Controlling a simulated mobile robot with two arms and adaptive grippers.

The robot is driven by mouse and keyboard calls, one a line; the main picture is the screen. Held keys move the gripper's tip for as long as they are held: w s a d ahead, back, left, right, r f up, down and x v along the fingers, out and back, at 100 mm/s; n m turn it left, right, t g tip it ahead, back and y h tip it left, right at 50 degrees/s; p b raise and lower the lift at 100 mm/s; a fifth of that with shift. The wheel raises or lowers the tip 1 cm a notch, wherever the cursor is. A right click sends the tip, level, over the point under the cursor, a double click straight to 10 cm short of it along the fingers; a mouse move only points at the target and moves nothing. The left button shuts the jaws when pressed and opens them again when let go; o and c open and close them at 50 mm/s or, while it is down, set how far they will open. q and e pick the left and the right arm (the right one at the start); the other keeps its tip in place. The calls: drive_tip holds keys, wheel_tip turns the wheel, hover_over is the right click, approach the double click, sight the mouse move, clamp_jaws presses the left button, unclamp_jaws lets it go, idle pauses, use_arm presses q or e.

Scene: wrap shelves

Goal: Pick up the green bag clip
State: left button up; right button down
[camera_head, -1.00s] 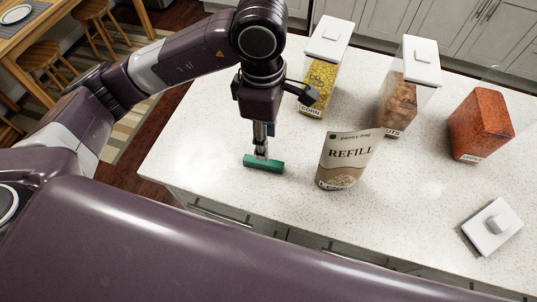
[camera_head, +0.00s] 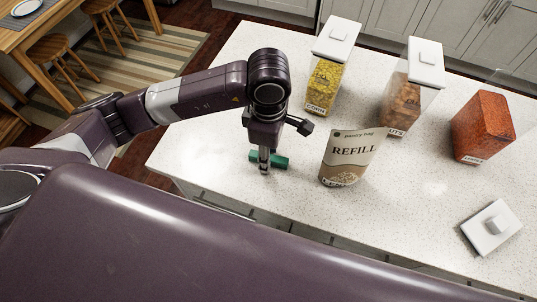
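The green bag clip (camera_head: 281,162) lies on the light speckled counter (camera_head: 225,130), left of the pantry bag. My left gripper (camera_head: 265,168) points down at the clip, and its fingers cover the clip's middle. The clip's green ends show on both sides of the fingers. The fingers look narrow and edge-on, so I cannot tell whether they are open around the clip or shut on it. My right gripper is not in view.
A "REFILL" pantry bag (camera_head: 348,155) stands just right of the clip. Behind are a corn container (camera_head: 324,85) and a nuts container (camera_head: 400,100). An open red-filled container (camera_head: 483,125) and loose white lid (camera_head: 491,228) are at the right. The counter's front edge is close.

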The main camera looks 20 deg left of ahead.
use_arm(q)
drive_tip(key=shift+c, duration=0.3)
drive_tip(key=c, duration=0.9)
drive_tip(key=shift+o, duration=0.2)
